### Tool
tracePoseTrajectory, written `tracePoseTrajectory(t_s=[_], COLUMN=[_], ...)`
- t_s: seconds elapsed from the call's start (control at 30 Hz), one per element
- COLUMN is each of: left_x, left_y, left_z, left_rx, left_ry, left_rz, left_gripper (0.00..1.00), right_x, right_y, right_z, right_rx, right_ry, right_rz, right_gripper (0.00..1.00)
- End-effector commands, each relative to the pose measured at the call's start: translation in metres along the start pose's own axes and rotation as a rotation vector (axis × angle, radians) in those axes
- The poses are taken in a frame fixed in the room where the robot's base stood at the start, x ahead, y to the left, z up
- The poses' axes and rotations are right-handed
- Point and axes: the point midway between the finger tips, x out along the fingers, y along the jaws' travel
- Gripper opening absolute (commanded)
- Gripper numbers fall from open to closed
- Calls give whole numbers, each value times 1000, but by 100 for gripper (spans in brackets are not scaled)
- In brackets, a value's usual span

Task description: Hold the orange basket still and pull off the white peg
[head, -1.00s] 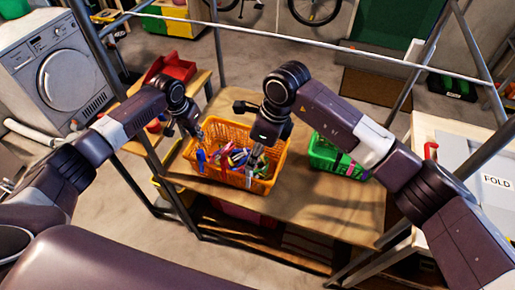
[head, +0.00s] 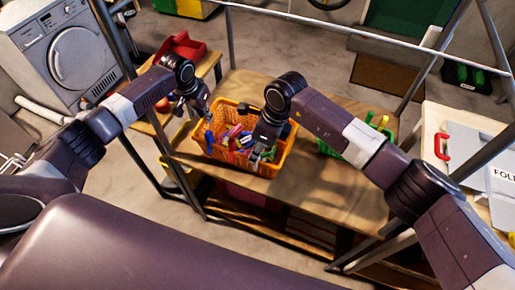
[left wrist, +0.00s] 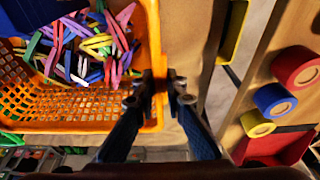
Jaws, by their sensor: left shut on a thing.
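The orange basket (head: 268,169) stands on the wooden table, full of coloured pegs (head: 238,138); it also shows in the left wrist view (left wrist: 75,122). My left gripper (head: 207,112) is at the basket's left rim. In the left wrist view its fingers (left wrist: 160,88) are shut on the orange rim, one on each side. My right gripper (head: 258,153) points down over the right part of the basket, close to the pegs and front wall. Its fingertips are too small and dark to tell whether they are open.
A green basket (head: 322,149) with pegs stands to the right, partly behind my right arm. The table (head: 320,192) is bare in front of it. A red bin (head: 183,47) stands on a side table at left. Metal frame posts rise around the table.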

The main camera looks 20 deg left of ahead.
Motion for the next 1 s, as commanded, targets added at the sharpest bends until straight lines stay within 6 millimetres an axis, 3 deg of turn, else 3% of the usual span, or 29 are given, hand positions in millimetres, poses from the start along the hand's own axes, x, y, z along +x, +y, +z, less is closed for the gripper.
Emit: tracePoseTrajectory(t_s=[0.07,0.33,1.0], left_x=[1,1,1], left_y=[0,0,0], left_z=[1,1,1], left_rx=[2,2,2], left_ry=[-2,-2,-2], left_rz=[-1,-1,-1], left_gripper=[0,0,0], right_x=[0,0,-20], right_y=[0,0,0], right_z=[0,0,5], right_rx=[0,0,-1], right_ry=[0,0,-1], right_rz=[0,0,-1], right_gripper=[29,0,0])
